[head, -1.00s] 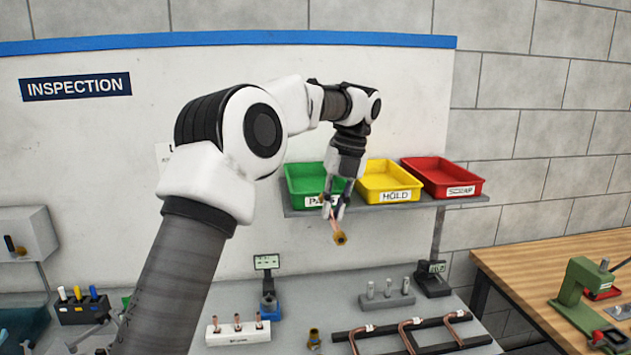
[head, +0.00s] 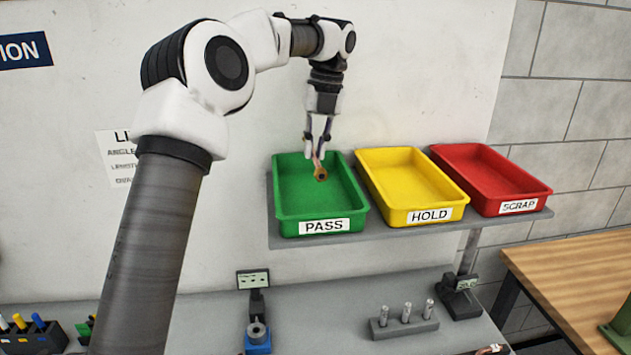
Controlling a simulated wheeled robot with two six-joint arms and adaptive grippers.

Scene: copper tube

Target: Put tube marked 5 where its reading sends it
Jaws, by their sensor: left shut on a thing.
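My left gripper (head: 318,150) is shut on a copper tube (head: 317,163) with a brass-coloured end fitting (head: 321,174). The tube hangs tilted over the back part of the green PASS tray (head: 286,209). I cannot tell whether it touches the tray floor, and no number on it can be read. The yellow HOLD tray (head: 447,190) and the red SCRAP tray (head: 528,185) stand to the right on the same shelf. The PASS tray shows no other tube inside. My right gripper does not show.
The grey shelf (head: 400,236) holds the three trays. Below it on the bench are a blue device with a small display (head: 253,280), a grey block with several metal pins (head: 404,325) and another small display stand (head: 461,303). A pen holder (head: 35,338) is at lower left.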

